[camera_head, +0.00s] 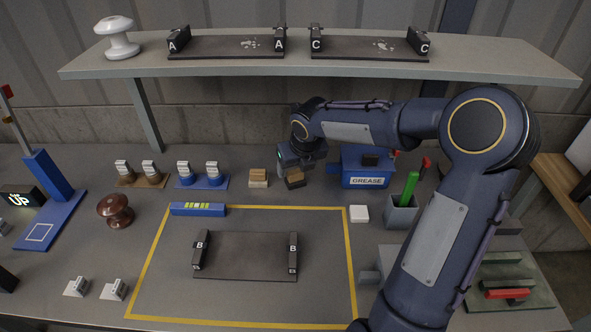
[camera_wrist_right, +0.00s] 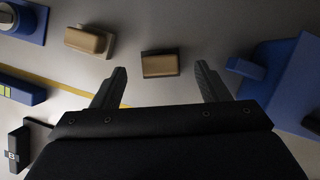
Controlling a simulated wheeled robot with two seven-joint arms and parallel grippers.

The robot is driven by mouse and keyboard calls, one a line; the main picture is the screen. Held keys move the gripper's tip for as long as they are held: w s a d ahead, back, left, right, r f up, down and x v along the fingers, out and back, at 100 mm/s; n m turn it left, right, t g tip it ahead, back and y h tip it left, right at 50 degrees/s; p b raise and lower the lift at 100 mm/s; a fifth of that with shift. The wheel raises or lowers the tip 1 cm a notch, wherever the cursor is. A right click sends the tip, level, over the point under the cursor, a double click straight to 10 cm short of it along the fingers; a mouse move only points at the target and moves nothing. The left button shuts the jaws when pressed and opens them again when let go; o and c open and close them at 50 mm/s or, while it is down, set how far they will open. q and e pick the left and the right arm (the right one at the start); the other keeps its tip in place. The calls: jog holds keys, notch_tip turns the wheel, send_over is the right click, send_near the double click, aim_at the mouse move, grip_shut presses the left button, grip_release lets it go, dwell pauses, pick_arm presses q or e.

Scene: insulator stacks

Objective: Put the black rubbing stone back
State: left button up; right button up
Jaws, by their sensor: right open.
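The black rubbing stone (camera_head: 295,182), a small block with a tan top and a dark lower part, lies on the bench beside my right gripper (camera_head: 300,162). In the right wrist view the stone (camera_wrist_right: 160,65) appears between the two spread fingertips of my right gripper (camera_wrist_right: 161,78), with a gap on each side. The fingers do not touch it there. A similar block with a pale lower part (camera_head: 258,178) stands to its left; it also shows in the right wrist view (camera_wrist_right: 88,40). My left gripper is not in view.
A blue GREASE box (camera_head: 366,172) stands just right of the stone. A yellow-taped area (camera_head: 250,208) in front holds the B rack (camera_head: 245,257) and a blue level (camera_head: 198,209). A shelf (camera_head: 480,75) with racks A and C spans the back. Blue holders (camera_head: 212,182) stand left.

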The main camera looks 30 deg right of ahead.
jog(key=s+a+r+m, duration=0.3)
jog(key=s+r+m, duration=0.3)
jog(key=s+m, duration=0.2)
jog(key=s+a+m+y, duration=0.2)
jog(key=s+a+m, duration=0.2)
jog(key=s+m, duration=0.5)
jog(key=s+a+f+m+t+y, duration=0.1)
jog(key=s+a+m, duration=0.3)
jog(key=s+m, duration=0.6)
jog(key=shift+s+a+m+y, duration=0.25)
jog(key=shift+m+y, duration=0.55)
jog(key=shift+m, duration=3.7)
jog(key=shift+d, duration=0.1)
